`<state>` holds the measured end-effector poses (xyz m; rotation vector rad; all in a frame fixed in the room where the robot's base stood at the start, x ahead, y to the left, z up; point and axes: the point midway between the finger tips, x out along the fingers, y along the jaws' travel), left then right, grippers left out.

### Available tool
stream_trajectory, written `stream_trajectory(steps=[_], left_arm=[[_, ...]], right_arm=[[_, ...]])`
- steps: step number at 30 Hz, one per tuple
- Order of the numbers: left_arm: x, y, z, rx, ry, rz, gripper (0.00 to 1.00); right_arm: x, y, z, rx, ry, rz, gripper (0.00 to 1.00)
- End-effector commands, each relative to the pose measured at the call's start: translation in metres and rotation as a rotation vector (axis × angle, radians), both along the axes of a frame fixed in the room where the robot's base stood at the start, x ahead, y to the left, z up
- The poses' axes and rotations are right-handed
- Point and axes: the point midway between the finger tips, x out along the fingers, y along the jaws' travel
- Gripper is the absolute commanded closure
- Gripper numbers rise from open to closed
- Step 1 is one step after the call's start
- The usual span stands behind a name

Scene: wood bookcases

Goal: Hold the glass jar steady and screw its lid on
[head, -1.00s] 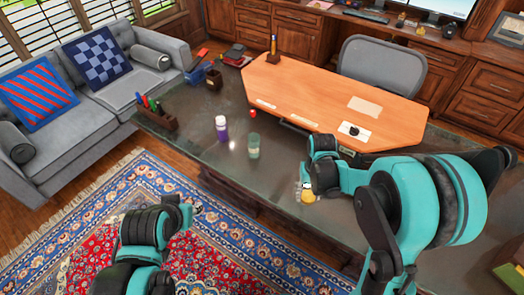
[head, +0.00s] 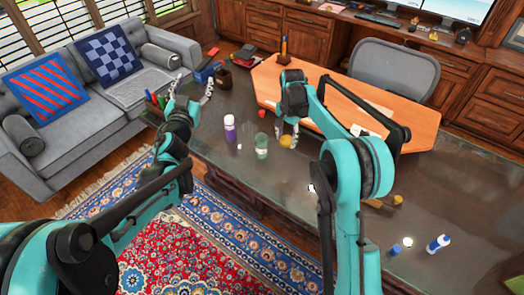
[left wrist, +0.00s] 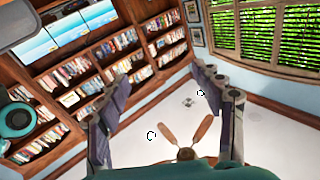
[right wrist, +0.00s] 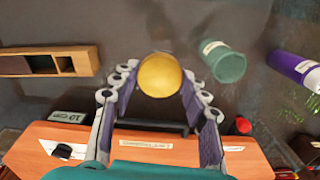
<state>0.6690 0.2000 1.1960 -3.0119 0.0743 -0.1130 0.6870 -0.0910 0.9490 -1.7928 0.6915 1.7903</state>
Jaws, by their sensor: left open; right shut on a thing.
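The green glass jar (head: 262,146) stands upright on the dark desk top, with a pale label; it also shows in the right wrist view (right wrist: 224,63). The round gold lid (head: 288,143) is between the fingers of my right gripper (head: 288,134), which is shut on it, just right of the jar and apart from it. The lid fills the gap between the fingertips in the right wrist view (right wrist: 160,75). My left gripper (head: 193,92) is open and empty, fingers pointing up, back left of the jar; its wrist view shows only ceiling, shelves and window between the fingers (left wrist: 160,82).
A purple bottle (head: 229,128) stands close left of the jar. A small red object (head: 261,113) lies behind it. A pen holder (head: 154,103) is at the desk's left edge. A blue-and-white bottle (head: 438,243) is at front right. The orange desk section (head: 420,115) is behind.

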Motion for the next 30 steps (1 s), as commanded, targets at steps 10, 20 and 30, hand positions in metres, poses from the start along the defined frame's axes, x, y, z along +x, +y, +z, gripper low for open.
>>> stream_trajectory(steps=[10, 20, 30], left_arm=[[0.045, -0.094, -0.16, 0.079, 0.124, -0.545, 0.33], [0.016, -0.113, -0.313, 0.096, 0.451, -0.775, 0.33], [0.011, -0.114, -0.327, 0.096, 0.487, -0.789, 0.33]], right_arm=[[0.055, 0.06, 0.028, 0.0, 0.0, -0.381, 0.8], [0.065, 0.089, 0.042, 0.002, -0.001, -0.597, 0.8], [0.065, 0.091, 0.043, 0.002, -0.001, -0.616, 0.8]])
